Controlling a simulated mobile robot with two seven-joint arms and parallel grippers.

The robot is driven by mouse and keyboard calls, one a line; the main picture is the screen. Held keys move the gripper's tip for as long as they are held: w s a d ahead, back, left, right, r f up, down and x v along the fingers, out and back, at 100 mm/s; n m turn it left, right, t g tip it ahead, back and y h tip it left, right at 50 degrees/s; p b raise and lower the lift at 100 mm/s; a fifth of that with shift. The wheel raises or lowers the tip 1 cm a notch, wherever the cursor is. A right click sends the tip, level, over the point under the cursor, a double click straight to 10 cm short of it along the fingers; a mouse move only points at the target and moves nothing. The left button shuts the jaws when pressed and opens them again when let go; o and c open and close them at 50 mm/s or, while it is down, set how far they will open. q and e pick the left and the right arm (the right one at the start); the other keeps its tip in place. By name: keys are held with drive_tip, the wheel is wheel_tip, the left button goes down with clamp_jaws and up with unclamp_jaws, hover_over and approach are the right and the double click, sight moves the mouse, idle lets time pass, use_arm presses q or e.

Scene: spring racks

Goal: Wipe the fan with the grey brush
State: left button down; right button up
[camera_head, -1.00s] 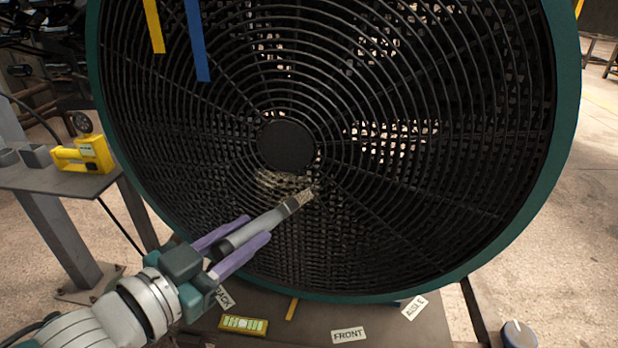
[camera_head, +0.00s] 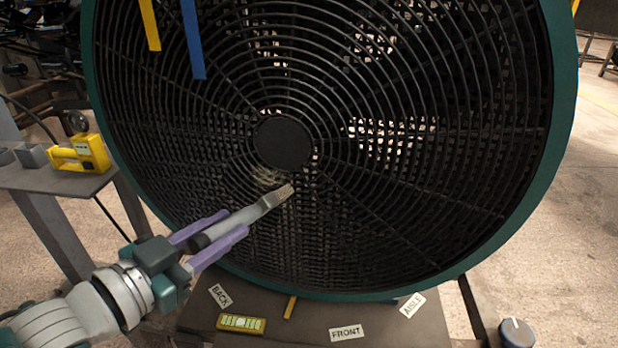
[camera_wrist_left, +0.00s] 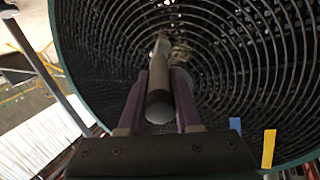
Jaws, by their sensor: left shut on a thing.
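The fan (camera_head: 390,225) is large and round, with a black ring grille and a dark green rim. It fills most of the head view. My left gripper (camera_head: 222,228) is shut on the grey brush (camera_head: 240,218), with its purple fingers along the handle. The brush's pale bristles point up and right, at the grille just below the dark hub (camera_head: 284,142). I cannot tell whether they touch it. A dusty tan patch (camera_head: 268,178) shows on the grille just left of the bristles. In the left wrist view the brush handle (camera_wrist_left: 160,95) lies between the fingers, and its end hides much of the bristles.
Blue (camera_head: 193,40) and yellow (camera_head: 150,25) strips hang before the grille at upper left. A side table (camera_head: 50,180) with a yellow device (camera_head: 82,153) stands left. The base plate (camera_head: 290,325) below carries labels and a yellow level (camera_head: 240,323). A knob (camera_head: 516,332) sits lower right.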

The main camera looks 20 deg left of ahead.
use_arm(q)
drive_tip(key=a, duration=0.4)
drive_tip(key=shift+s+a+b, duration=0.2)
drive_tip(key=shift+a+b, duration=0.1)
drive_tip(key=shift+b, duration=0.1)
drive_tip(key=shift+s+d+p, duration=0.2)
drive_tip(key=shift+s+p, duration=0.4)
drive_tip(key=shift+s, duration=0.9)
drive_tip(key=shift+s+d+p, duration=0.15)
drive_tip(key=shift+s+p, duration=0.45)
drive_tip(key=shift+s, duration=0.85)
